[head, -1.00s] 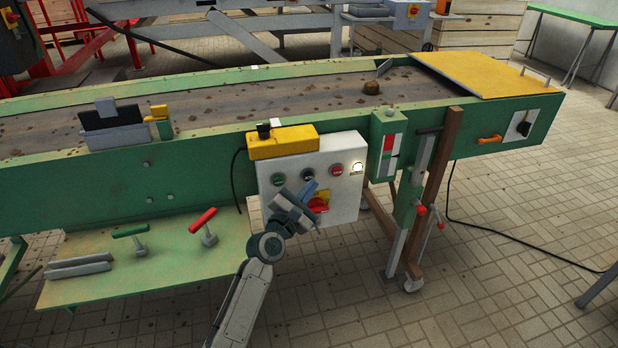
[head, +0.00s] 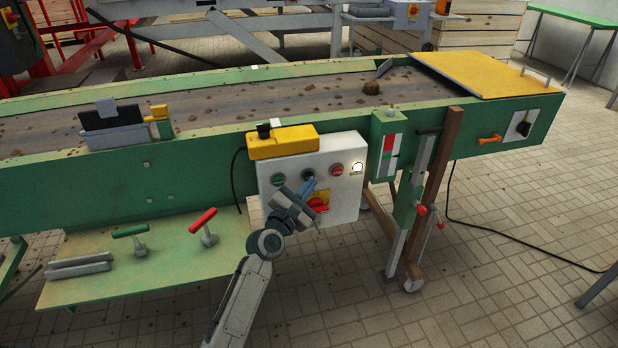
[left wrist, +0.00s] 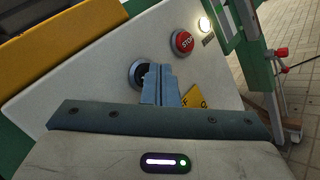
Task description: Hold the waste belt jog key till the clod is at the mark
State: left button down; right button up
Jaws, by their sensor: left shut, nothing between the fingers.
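The clod (head: 371,87) is a brown lump on the dark belt (head: 300,92), short of the yellow cover. The white control box (head: 345,195) on the belt's near side carries a green-ringed button, a black key (head: 307,175) and a red stop button (head: 336,170). My left gripper (head: 307,187) is shut and empty, its blue-grey fingertips just below the black key. In the left wrist view the fingertips (left wrist: 158,70) overlap the right edge of the key (left wrist: 138,74); I cannot tell whether they touch it. My right gripper is not in view.
A red rotary switch (head: 318,204) on a yellow plate sits close by the gripper. A lit white lamp (head: 357,167) is at the box's upper right. A green shelf (head: 150,270) holds red- and green-handled tools. A yellow cover (head: 485,75) spans the belt's right end.

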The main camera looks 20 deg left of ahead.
pick_arm(q)
jog(key=shift+w+a, duration=0.25)
jog(key=shift+w, duration=0.05)
dwell(0.6)
jog(key=shift+d, duration=0.1)
dwell(2.8)
jog(key=shift+s+d, duration=0.4)
jog(key=shift+s, duration=0.3)
jog(key=shift+p, duration=0.3)
jog(key=shift+s+d+p, duration=0.25)
jog(key=shift+s+d, duration=0.45)
jog(key=shift+s, duration=0.35)
jog(key=shift+s+d+p, duration=0.25)
jog(key=shift+s+d, duration=0.45)
jog(key=shift+s, duration=0.3)
